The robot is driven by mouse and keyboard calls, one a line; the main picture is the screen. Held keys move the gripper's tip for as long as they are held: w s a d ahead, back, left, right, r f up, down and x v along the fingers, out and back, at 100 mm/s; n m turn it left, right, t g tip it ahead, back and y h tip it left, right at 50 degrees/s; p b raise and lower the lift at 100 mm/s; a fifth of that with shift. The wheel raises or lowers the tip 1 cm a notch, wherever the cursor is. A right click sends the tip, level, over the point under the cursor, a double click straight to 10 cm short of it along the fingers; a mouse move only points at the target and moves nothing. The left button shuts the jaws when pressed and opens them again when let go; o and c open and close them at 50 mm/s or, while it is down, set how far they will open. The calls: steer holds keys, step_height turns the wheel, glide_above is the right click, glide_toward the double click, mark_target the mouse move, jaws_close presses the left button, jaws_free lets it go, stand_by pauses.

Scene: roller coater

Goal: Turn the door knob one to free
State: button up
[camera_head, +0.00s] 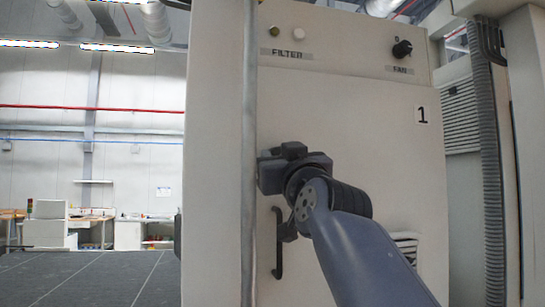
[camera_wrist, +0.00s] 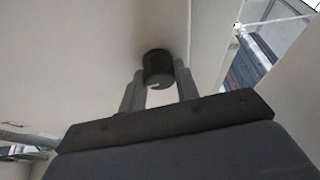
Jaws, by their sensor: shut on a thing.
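The door knob (camera_wrist: 157,66) is a dark, ridged cylinder on a pale panel in the wrist view, with a small white mark on its face. My gripper (camera_wrist: 158,88) has its two grey fingers on either side of the knob and is shut on it. In the head view my gripper (camera_head: 268,172) reaches the left part of the cream cabinet door (camera_head: 350,130), labelled 1. The knob is hidden there behind my gripper.
A dark vertical handle (camera_head: 278,258) is on the door just below my gripper, close to my wrist. A grey vertical pipe (camera_head: 249,90) runs along the left side. A FAN knob (camera_head: 402,49) and FILTER lights (camera_head: 287,33) are above.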

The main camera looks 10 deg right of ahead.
steer(key=o, duration=1)
steer(key=b+v, duration=0.5)
steer(key=v, duration=0.5)
steer(key=shift+s+f, duration=0.15)
steer(key=shift+s, duration=0.25)
steer(key=p+x, duration=0.5)
steer(key=x, duration=0.6)
steer(key=shift+w, duration=0.1)
steer(key=shift+f, duration=0.1)
